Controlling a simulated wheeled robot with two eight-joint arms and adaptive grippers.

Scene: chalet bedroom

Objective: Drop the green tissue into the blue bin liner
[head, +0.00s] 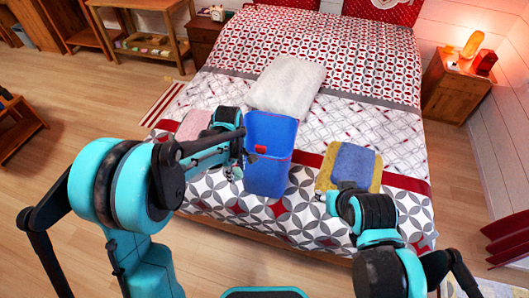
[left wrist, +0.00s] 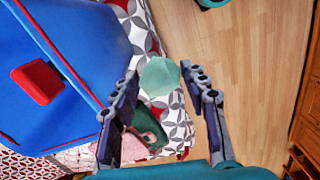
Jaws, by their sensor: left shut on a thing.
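The bed (head: 385,125) carries a white folded blanket (head: 287,84), a pink cloth (head: 193,124) and a blue towel (head: 353,162) on a yellow one (head: 324,178). A nightstand (head: 452,90) with a lamp stands right. Wooden floor (head: 90,110) is clear at left.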

